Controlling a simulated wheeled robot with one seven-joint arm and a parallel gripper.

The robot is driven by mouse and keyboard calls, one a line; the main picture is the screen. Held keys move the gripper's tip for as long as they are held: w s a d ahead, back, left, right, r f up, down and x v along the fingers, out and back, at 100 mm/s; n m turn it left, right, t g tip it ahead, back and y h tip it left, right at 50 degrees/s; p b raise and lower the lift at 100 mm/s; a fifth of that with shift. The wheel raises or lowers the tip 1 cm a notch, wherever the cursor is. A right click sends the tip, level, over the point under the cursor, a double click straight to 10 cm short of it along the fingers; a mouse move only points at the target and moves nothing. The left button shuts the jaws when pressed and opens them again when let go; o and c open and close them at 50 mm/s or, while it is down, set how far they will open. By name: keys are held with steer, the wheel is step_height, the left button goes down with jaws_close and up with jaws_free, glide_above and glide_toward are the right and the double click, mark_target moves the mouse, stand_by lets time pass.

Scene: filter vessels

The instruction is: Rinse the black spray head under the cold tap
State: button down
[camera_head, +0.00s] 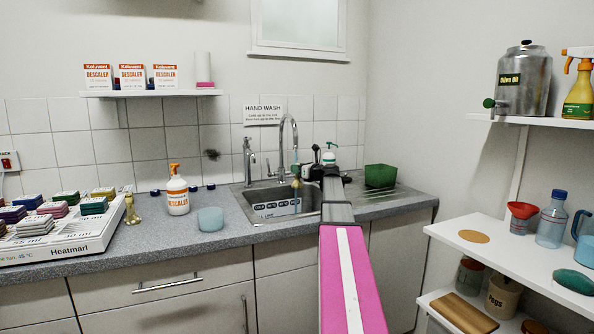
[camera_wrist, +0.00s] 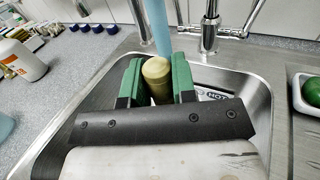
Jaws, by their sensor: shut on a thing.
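My gripper (camera_wrist: 157,82) has green jaws shut on a rounded olive-tan piece (camera_wrist: 157,70), seen end-on; it does not look black. It is over the steel sink (camera_wrist: 252,95), and a pale blue column (camera_wrist: 157,24), like running water, comes down at the piece. In the head view my gripper is mostly hidden behind my arm, and the held piece shows small beside it (camera_head: 296,183) below the curved tap (camera_head: 290,128). A second, shorter tap (camera_head: 249,160) stands left of it. I cannot make out a clearly black spray head.
A white descaler spray bottle (camera_head: 177,192), a blue cup (camera_head: 210,220) and a brass-coloured piece (camera_head: 131,210) stand on the counter left of the sink. A green box (camera_head: 380,176) sits on the drainer at right. Shelves (camera_head: 520,250) stand at far right.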

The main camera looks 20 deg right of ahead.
steer(key=shift+s+d, duration=0.1)
steer(key=shift+d, duration=0.05)
stand_by(0.4)
steer(key=shift+s+d, duration=0.25)
steer(key=shift+d, duration=0.15)
steer(key=shift+w+a, duration=0.15)
steer(key=shift+a, duration=0.05)
steer(key=shift+w+a, duration=0.2)
steer(key=shift+a, duration=0.15)
steer(key=shift+d, duration=0.1)
stand_by(0.3)
steer(key=shift+s+d, duration=0.35)
steer(key=shift+d, duration=0.1)
steer(key=shift+s+a, duration=0.1)
steer(key=s+a, duration=0.4)
steer(key=s, duration=0.2)
steer(key=shift+s, duration=0.3)
stand_by(0.6)
